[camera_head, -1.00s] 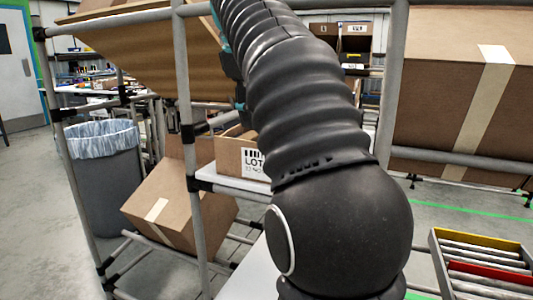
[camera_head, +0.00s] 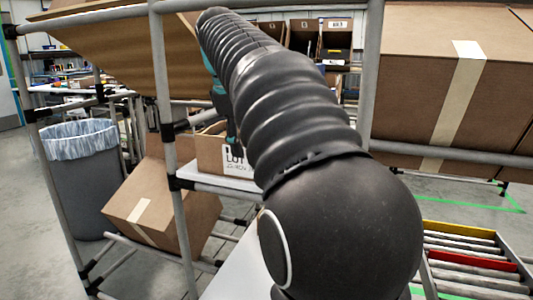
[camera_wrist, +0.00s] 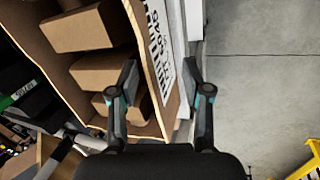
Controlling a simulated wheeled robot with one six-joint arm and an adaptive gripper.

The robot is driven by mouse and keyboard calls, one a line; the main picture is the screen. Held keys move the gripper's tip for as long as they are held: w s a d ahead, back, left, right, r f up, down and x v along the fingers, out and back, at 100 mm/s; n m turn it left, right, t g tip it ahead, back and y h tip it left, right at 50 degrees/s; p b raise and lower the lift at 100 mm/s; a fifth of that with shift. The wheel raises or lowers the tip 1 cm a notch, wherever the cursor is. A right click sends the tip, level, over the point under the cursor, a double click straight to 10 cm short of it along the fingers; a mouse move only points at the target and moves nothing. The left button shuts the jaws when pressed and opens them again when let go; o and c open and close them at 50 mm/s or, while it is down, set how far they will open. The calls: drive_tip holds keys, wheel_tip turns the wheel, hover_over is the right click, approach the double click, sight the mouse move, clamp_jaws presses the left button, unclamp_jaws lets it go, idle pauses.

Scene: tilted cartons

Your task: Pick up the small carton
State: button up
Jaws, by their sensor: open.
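An open carton with a white LOT label (camera_head: 208,152) stands on a white shelf, partly hidden by my arm. In the wrist view this open carton (camera_wrist: 157,88) holds several small brown cartons, among them one at the top (camera_wrist: 85,30), one in the middle (camera_wrist: 103,70) and one lower down (camera_wrist: 140,107). My gripper (camera_wrist: 162,72) is open with nothing held. Its left finger overlaps the carton's inside and its right finger appears outside the labelled wall; I cannot tell whether either touches. In the head view the gripper is mostly hidden behind my arm.
Grey rack posts (camera_head: 163,100) and rails surround the shelf. A tilted carton (camera_head: 165,205) lies on the lower rack, and a large taped carton (camera_head: 450,85) stands at right. A grey bin (camera_head: 82,180) is at left. A roller tray (camera_head: 470,255) is at lower right.

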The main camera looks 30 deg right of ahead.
drive_tip(key=x, duration=0.5)
drive_tip(key=shift+w+a+b, duration=0.15)
drive_tip(key=shift+a+b, duration=0.05)
drive_tip(key=shift+b, duration=0.2)
clamp_jaws()
